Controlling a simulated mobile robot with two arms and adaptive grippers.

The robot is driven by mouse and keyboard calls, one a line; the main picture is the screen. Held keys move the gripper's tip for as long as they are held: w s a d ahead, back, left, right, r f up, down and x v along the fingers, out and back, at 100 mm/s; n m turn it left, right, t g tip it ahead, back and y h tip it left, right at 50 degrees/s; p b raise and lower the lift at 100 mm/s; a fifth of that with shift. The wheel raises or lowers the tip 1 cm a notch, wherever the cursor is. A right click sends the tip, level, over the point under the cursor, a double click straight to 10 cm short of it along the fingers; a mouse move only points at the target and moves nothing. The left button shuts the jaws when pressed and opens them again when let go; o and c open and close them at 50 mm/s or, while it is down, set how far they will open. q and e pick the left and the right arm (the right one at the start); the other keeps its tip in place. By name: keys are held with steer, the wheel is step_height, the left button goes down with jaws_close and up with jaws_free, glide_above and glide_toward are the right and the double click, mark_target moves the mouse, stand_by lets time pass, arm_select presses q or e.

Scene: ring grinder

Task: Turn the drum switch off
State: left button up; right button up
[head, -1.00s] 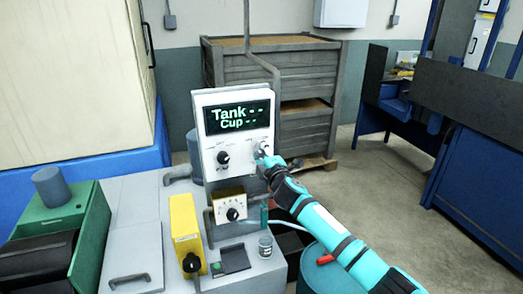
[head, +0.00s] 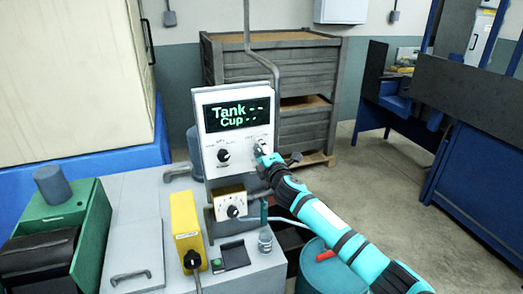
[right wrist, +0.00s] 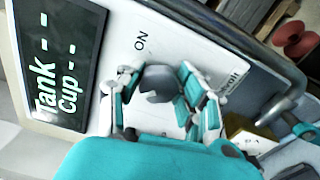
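The control panel (head: 209,158) stands upright with a lit display (head: 237,114) reading "Tank" and "Cup". Its left knob (head: 224,155) is uncovered. My right gripper (head: 263,150) is at the right knob, mostly hiding it in the head view. In the right wrist view, that grey knob (right wrist: 158,84) lies between the spread fingers of my right gripper (right wrist: 158,98), with "ON" printed nearby. The fingers look open around the knob; firm contact cannot be seen. Small labels are too blurred to tell which knob is the drum switch. My left gripper is out of view.
Below the panel are a small dial box (head: 230,204), a yellow box (head: 187,228) and a small jar (head: 265,240). A teal drum (head: 325,272) stands under my right arm. Grey crates (head: 290,75) stand behind; the floor at right is clear.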

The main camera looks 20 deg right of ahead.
steer(key=o, duration=0.4)
steer(key=s, duration=1.2)
steer(key=shift+d, duration=0.2)
steer(key=shift+f, duration=0.15)
